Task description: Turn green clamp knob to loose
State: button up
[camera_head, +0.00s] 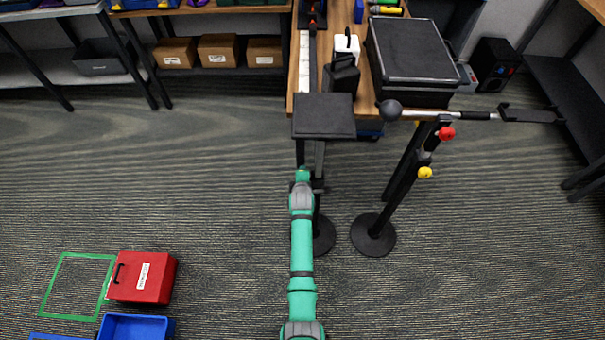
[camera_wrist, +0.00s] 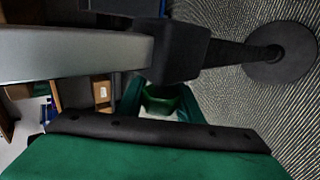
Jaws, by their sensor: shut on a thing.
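The green clamp knob (camera_wrist: 163,97) shows in the wrist view between the two green fingers of my gripper (camera_wrist: 160,104), which are shut on it. Part of the knob is hidden by the fingers and the dark bar of my gripper's body. In the head view my gripper (camera_head: 302,174) is at the post of a black stand, just below its flat top plate (camera_head: 324,116). The knob cannot be made out clearly there. The wrist view shows the stand's dark block (camera_wrist: 180,52), post (camera_wrist: 235,53) and round base (camera_wrist: 282,55). The knob's turn setting cannot be read.
To the right stands a second black stand (camera_head: 373,238) with a red knob (camera_head: 446,133), a yellow knob (camera_head: 425,173) and a crossbar (camera_head: 475,115). A wooden table (camera_head: 295,75) holds a black case (camera_head: 410,50). A red box (camera_head: 142,278) and blue bin (camera_head: 136,328) lie lower left. Floor between is clear.

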jog(key=shift+s+f+g, duration=0.2)
jog(key=shift+s+g, duration=0.35)
jog(key=shift+g, duration=1.45)
jog(key=shift+s+f+g, duration=0.2)
jog(key=shift+s+g, duration=0.3)
jog(key=shift+g, duration=1.5)
jog(key=shift+s+f+g, duration=0.2)
jog(key=shift+s+g, duration=0.35)
jog(key=shift+g, duration=1.45)
jog(key=shift+s, duration=0.2)
jog(key=o, duration=1)
jog(key=shift+o, duration=0.2)
jog(key=shift+f, duration=0.15)
